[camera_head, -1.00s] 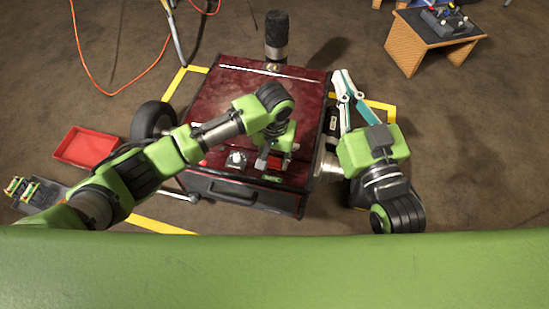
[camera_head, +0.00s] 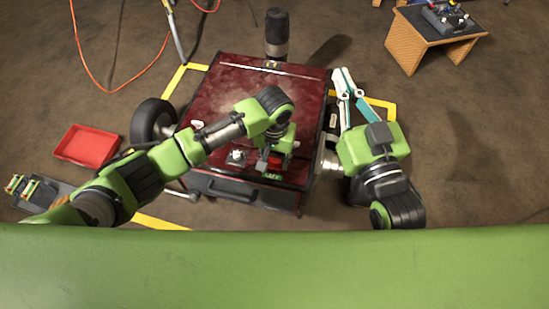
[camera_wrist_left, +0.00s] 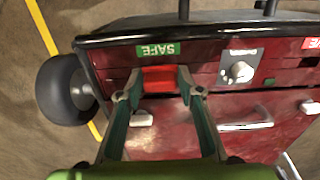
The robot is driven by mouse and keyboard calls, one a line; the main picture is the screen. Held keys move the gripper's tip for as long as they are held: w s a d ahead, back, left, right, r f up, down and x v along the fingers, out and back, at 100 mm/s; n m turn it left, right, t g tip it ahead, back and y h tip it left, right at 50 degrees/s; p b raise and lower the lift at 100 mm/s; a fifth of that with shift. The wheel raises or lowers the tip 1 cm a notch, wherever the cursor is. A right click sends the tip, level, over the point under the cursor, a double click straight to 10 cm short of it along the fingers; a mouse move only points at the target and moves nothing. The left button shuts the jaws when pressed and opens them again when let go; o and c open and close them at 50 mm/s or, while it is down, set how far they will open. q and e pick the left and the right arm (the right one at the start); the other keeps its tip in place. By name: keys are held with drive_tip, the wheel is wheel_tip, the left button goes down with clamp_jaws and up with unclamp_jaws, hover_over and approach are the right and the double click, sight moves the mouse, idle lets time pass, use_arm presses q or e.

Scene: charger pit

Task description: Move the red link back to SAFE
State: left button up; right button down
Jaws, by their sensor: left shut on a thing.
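The red link (camera_wrist_left: 158,79) is a small red block on the front part of the dark red case top (camera_head: 225,95). In the left wrist view it sits right beside the green SAFE label (camera_wrist_left: 158,50). My left gripper (camera_wrist_left: 159,82) is shut on it, one finger on each side. In the head view the left gripper (camera_head: 270,160) hides part of the link, and the green label (camera_head: 271,176) shows just in front of it. My right gripper (camera_head: 341,75) hangs beside the case's right side, away from the link; its opening is unclear.
A white knob (camera_wrist_left: 239,71) stands beside the link. A red label (camera_wrist_left: 311,43) lies farther along that edge. A red tray (camera_head: 87,146) is on the floor at left, and a small table (camera_head: 435,38) stands at back right.

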use_arm(q)
drive_tip(key=shift+f, duration=0.45)
drive_tip(key=o, duration=1.2)
wheel_tip(320, 180, up, 12)
drive_tip(key=shift+r, duration=0.1)
